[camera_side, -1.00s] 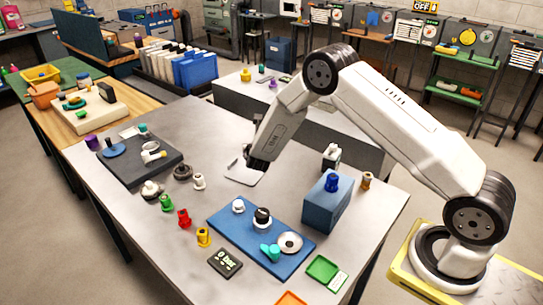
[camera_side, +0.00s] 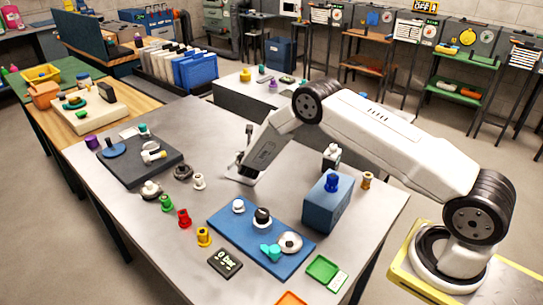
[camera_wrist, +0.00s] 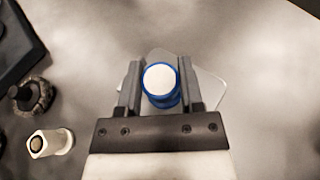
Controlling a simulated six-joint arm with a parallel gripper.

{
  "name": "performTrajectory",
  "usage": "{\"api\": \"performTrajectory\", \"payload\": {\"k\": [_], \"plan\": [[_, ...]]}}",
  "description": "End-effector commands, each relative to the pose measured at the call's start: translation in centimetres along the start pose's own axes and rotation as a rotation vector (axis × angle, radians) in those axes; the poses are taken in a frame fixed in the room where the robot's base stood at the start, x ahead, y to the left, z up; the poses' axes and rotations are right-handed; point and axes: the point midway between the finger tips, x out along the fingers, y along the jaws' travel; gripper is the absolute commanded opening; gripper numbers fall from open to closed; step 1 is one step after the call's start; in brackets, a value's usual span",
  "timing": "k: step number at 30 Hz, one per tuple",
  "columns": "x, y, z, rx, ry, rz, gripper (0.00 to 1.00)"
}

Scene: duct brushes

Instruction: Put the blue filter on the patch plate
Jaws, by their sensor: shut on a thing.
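My gripper (camera_wrist: 160,88) is shut on the blue filter (camera_wrist: 172,102), a blue piece with a round white top, seen between the two fingers in the wrist view. The patch plate (camera_wrist: 210,92), a thin pale grey plate with rounded corners, lies beneath it and shows behind the fingers. In the side view my gripper (camera_side: 241,168) is low over the patch plate (camera_side: 236,179), covering much of it. The filter is hidden there by the gripper. I cannot tell whether the filter touches the plate.
A white fitting (camera_wrist: 52,143) and a dark ring (camera_wrist: 34,95) stand left of my gripper in the wrist view. A blue block (camera_side: 325,206) with a blue knob and a blue board (camera_side: 225,222) with several parts stand nearer the camera.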

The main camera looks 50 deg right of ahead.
Motion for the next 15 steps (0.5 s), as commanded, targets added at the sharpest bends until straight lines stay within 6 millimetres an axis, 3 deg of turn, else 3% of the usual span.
{"api": "performTrajectory", "payload": {"k": [6, 15], "plan": [[0.8, -0.1, -2.1, -0.001, 0.001, -0.001, 0.0], [1.1, -0.1, -2.8, 0.0, 0.0, 0.0, 0.0]]}}
